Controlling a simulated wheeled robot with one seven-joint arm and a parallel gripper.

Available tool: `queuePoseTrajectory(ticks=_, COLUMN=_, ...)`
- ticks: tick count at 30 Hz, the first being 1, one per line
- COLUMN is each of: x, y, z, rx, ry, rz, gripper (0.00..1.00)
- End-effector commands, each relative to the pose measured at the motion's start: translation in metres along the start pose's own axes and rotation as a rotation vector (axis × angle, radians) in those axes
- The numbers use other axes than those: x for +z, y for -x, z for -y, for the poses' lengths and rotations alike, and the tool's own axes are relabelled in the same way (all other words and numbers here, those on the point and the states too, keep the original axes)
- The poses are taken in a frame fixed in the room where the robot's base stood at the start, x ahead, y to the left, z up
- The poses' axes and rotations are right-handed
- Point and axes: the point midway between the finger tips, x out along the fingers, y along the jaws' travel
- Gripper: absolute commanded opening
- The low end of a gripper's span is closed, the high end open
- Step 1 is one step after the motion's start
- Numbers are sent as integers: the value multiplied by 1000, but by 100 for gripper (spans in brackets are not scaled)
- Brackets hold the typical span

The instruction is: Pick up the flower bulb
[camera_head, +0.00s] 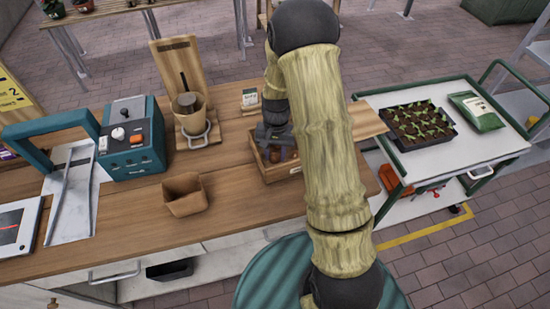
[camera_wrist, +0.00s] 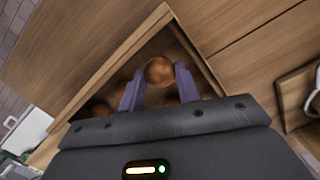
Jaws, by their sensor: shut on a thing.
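A round brown flower bulb (camera_wrist: 160,71) is held between the two purple-grey fingers of my gripper (camera_wrist: 158,84) in the wrist view. My gripper is shut on it, at or just above a shallow wooden box (camera_wrist: 112,66). Several other brown bulbs (camera_wrist: 101,110) lie in the box, partly hidden by the fingers and gripper body. In the head view my gripper (camera_head: 275,143) is over the wooden box (camera_head: 265,168) on the bench, and my arm hides the box's right side.
The wooden bench (camera_head: 240,205) carries a brown square pot (camera_head: 184,195) left of the box, and a pot in a stand (camera_head: 188,110) behind it. A teal machine (camera_head: 133,140) stands at the left. A white cart (camera_head: 450,150) with a seedling tray (camera_head: 417,125) stands at the right.

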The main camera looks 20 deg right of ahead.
Motion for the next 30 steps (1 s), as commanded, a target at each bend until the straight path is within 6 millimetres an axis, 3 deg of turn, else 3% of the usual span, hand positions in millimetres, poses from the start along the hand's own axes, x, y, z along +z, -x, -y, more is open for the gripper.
queuePoseTrajectory(ticks=6, x=4, y=40, z=1, rx=-2, ry=2, rz=-7, gripper=11)
queuePoseTrajectory(ticks=12, x=7, y=65, z=1, rx=0, ry=1, rz=-3, gripper=11)
queuePoseTrajectory(ticks=30, x=8, y=70, z=0, rx=0, ry=0, rz=0, gripper=11)
